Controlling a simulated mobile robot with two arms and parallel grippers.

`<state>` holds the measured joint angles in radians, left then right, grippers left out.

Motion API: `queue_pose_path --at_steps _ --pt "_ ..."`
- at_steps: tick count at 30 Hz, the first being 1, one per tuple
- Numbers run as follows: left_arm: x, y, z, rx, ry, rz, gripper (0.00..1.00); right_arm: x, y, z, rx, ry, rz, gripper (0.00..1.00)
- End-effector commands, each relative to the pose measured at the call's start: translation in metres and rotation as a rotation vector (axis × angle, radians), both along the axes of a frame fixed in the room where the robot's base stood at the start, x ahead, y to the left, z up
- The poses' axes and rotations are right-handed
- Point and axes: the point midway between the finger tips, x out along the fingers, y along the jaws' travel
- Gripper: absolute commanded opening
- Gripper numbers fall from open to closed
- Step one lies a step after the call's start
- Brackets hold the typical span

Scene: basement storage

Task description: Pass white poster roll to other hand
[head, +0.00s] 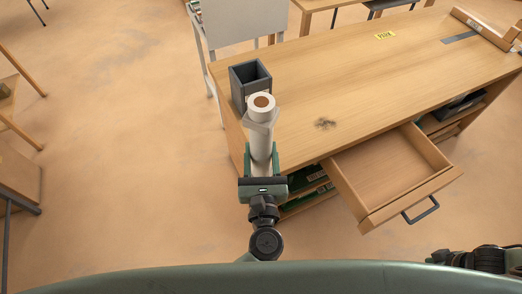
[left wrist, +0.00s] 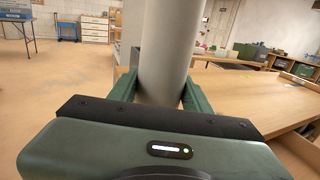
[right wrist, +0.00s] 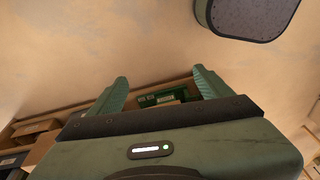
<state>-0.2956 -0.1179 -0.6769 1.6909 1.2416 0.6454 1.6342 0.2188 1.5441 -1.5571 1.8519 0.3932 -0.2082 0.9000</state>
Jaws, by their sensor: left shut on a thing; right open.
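The white poster roll (head: 261,142) stands upright in my left gripper (head: 262,172), its brown open end facing up. In the left wrist view the roll (left wrist: 170,45) rises between the two green fingers (left wrist: 160,92), which are shut on it. The gripper hides the roll's lower part. The roll is at the desk's left front side in the head view. My right gripper (right wrist: 163,85) is open, with nothing between its fingers. My right arm shows at the lower right of the head view, well apart from the roll.
A wooden desk (head: 350,85) has its drawer (head: 385,172) pulled out between my arms. A dark square bin (head: 243,92) stands on the desk's left end, just behind the roll. The floor (head: 110,150) at left is clear.

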Motion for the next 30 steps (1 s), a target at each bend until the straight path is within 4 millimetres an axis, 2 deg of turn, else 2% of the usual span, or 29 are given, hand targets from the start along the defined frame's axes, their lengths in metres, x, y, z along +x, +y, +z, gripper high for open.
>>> queue_pose_path --at_steps 1,7,11,14,17,21,27,30 --pt "0.0 0.0 0.001 0.0 -0.002 0.0 0.0 0.014 -0.011 -0.018 -0.037 -0.023 0.04 0.8" --pt "0.0 0.0 0.001 0.0 -0.002 0.0 0.0 0.085 -0.045 -0.079 -0.175 -0.154 0.206 0.8" --pt "0.0 0.0 0.001 0.0 -0.002 0.0 0.0 0.109 -0.071 -0.124 -0.288 -0.199 0.265 0.8" --pt "0.0 0.0 0.001 0.0 -0.002 0.0 0.0 0.112 -0.067 -0.16 -0.338 -0.222 0.286 0.8" --pt "0.0 0.0 0.001 0.0 -0.002 0.0 0.0 0.097 -0.032 -0.196 -0.325 -0.217 0.247 0.8" --pt "0.0 0.0 0.001 0.0 -0.002 0.0 0.0 0.063 0.024 -0.235 -0.274 -0.178 0.159 0.8" --pt "0.0 0.0 0.001 -0.001 -0.002 0.0 0.0 0.002 0.104 -0.275 -0.202 -0.09 0.04 0.8" --pt "0.0 0.0 0.001 0.0 -0.002 0.0 0.0 -0.029 0.141 -0.288 -0.169 -0.042 -0.007 0.8"
